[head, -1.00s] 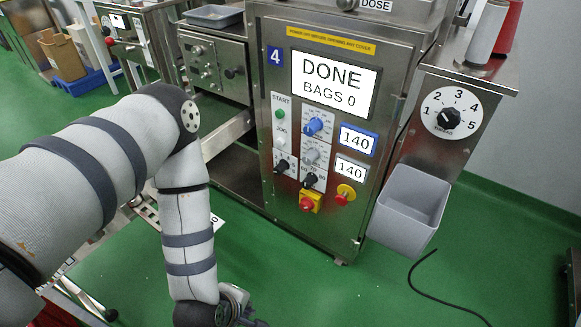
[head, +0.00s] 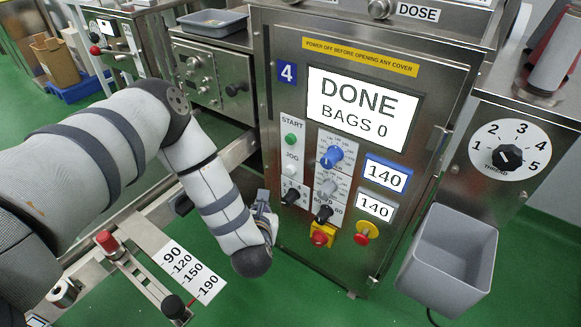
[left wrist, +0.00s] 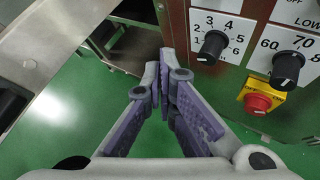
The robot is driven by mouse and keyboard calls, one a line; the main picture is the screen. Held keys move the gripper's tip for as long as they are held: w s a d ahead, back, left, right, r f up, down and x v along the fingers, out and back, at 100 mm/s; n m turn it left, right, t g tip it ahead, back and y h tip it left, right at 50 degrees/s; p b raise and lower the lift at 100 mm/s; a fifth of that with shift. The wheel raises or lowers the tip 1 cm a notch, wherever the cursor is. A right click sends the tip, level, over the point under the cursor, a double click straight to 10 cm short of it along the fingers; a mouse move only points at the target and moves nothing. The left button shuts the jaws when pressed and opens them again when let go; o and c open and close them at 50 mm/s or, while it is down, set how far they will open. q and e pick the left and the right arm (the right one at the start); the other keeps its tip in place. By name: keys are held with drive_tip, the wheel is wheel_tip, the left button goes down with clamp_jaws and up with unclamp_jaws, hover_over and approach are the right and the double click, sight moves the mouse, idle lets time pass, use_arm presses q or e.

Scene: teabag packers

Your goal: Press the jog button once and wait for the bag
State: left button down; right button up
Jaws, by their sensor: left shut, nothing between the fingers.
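The white jog button (head: 291,170) sits under the JOG label on the front panel of the machine (head: 345,65), below the green start button (head: 290,139). The screen (head: 362,108) reads DONE, BAGS 0. My left gripper (head: 264,196) is just left of the panel's lower knobs, lower than the jog button. In the left wrist view my left gripper (left wrist: 168,75) is shut and empty, with its fingertips close to the machine's edge. The jog button is not in the left wrist view. My right gripper is not in view.
A grey bin (head: 450,250) hangs at the right. A rail with a number plate (head: 190,270) lies at the lower left.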

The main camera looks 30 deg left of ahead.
sight(291, 170)
use_arm(q)
drive_tip(key=shift+r, duration=0.1)
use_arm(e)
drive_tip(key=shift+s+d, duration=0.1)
use_arm(q)
drive_tip(key=w+b, duration=0.3)
drive_tip(key=w, duration=0.5)
drive_tip(key=shift+w+d, duration=0.35)
drive_tip(key=shift+w, duration=0.05)
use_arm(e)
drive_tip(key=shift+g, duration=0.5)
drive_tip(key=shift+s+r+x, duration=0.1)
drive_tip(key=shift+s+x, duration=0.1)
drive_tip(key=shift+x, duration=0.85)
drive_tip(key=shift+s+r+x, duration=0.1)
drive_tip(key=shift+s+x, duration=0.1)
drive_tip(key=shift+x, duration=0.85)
use_arm(q)
drive_tip(key=shift+w, duration=0.4)
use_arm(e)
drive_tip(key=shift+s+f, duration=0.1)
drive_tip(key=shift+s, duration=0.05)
